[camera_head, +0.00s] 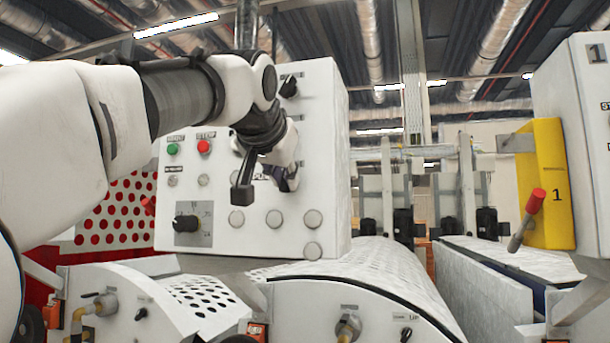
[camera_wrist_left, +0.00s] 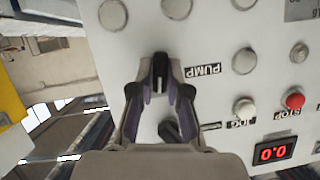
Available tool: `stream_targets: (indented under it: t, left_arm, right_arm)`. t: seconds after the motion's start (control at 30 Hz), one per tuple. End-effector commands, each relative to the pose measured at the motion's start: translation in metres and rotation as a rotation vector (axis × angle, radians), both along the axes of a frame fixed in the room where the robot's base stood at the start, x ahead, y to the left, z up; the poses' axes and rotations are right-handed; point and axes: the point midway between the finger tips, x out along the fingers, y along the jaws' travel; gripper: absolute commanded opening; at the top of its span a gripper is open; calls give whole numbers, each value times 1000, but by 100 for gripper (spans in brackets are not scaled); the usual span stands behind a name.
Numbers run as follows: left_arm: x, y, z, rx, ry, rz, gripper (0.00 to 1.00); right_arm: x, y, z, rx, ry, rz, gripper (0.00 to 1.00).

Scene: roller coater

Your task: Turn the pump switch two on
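A white control panel (camera_head: 330,150) stands ahead, with a black rotary switch (camera_head: 289,86) near its top. My left gripper (camera_head: 286,178) is at the lower right part of the panel, beside a partly hidden label starting with "PU". In the left wrist view, the left gripper (camera_wrist_left: 160,68) has its two purple fingers on either side of a black switch knob (camera_wrist_left: 160,78) next to the word PUMP. The fingertips look closed in on the knob. A second black knob (camera_wrist_left: 170,131) shows between the finger bases. My right gripper is out of view.
A yellow box (camera_head: 548,180) with a red-tipped lever (camera_head: 535,201) is at right.

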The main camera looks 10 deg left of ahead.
Motion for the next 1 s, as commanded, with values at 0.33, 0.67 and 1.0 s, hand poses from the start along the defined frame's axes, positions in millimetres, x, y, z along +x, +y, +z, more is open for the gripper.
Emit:
stream_targets:
  t: [0.33,0.67,1.0]
  left_arm:
    - [0,-2,-2,325,-13,-1,0]
    - [0,-2,0,335,-12,0,41]
    - [0,-2,0,333,-11,0,41]
  right_arm:
    - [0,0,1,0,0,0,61]
    - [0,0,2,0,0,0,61]
    - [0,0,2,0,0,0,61]
